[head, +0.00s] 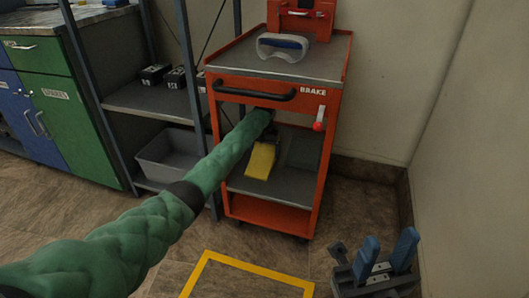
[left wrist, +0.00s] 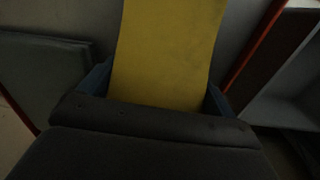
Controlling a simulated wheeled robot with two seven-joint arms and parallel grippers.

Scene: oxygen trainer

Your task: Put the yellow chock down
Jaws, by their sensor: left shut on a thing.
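The yellow chock (head: 260,162) is in the open bay of the orange cart (head: 268,212), in front of or over its grey middle shelf (head: 285,187). My left gripper (head: 268,143) reaches in under the cart's top section and is shut on the chock. In the left wrist view the chock (left wrist: 165,55) stands between the blue fingers (left wrist: 158,88). I cannot tell whether the chock touches the shelf. My right gripper (head: 387,258) is at the bottom right, open and empty, with its blue fingers apart.
Goggles (head: 283,46) lie on the cart's top. A black handle (head: 254,92) and a red-knobbed lever (head: 319,122) marked BRAKE are on its front. A shelf rack with a grey bin (head: 168,158) stands left. A yellow floor outline (head: 255,265) lies in front. Walls close in at right.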

